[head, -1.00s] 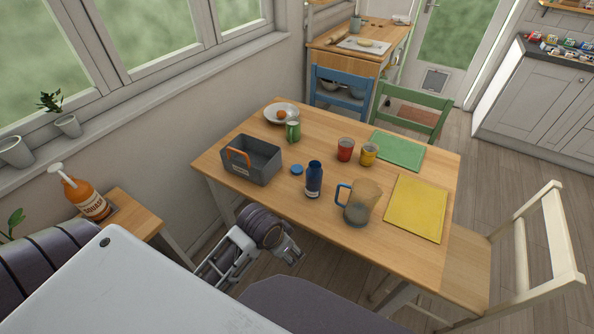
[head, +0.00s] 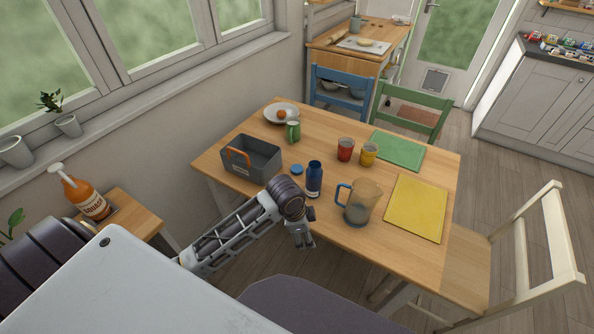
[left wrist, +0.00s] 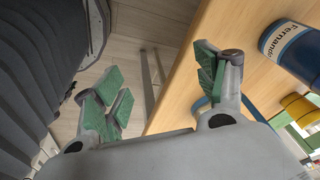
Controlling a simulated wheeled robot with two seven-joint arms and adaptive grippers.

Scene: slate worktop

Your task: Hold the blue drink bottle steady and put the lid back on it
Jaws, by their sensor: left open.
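The blue drink bottle (head: 314,180) stands upright near the front edge of the table, with a pale label. A small round blue lid (head: 297,169) lies on the table just left of and behind it, apart from it. My left gripper (head: 302,241) is open and empty, off the table's front edge, nearer to me than the bottle and not touching it. In the left wrist view the open fingers (left wrist: 160,88) have green pads, and the bottle (left wrist: 296,50) with its lettered label shows at the upper right. My right gripper is not in view.
A clear jug (head: 362,203) with a blue handle stands right of the bottle. A grey caddy (head: 262,163) is on the left. Red (head: 345,150) and yellow (head: 368,154) cups and a green mug (head: 293,131) stand behind. A yellow mat (head: 416,208) lies bare at right.

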